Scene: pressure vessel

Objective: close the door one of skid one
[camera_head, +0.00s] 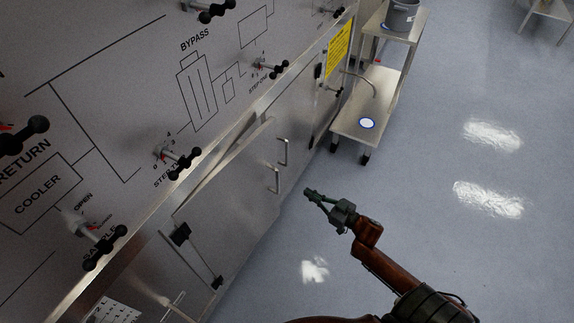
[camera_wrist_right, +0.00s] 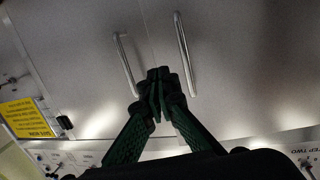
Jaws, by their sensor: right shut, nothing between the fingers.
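Skid one is the grey panelled unit on the left of the head view. Its lower front has two metal doors side by side: a nearer door (camera_head: 228,190) and a farther door (camera_head: 298,108). The nearer door's top edge appears to stand out from the frame, with a narrow wedge gap. Each door has a bar handle at the seam: the nearer handle (camera_head: 277,179) and the farther handle (camera_head: 284,152). Both handles show in the right wrist view. My right gripper (camera_head: 308,192) is shut and empty, in front of the doors near the handles. My left gripper is out of view.
Black-knobbed valves (camera_head: 183,161) stick out from the panel above the doors. A steel cart (camera_head: 364,124) with a grey bucket (camera_head: 401,16) stands beyond the skid's far end. The blue-grey floor (camera_head: 440,200) to the right is clear.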

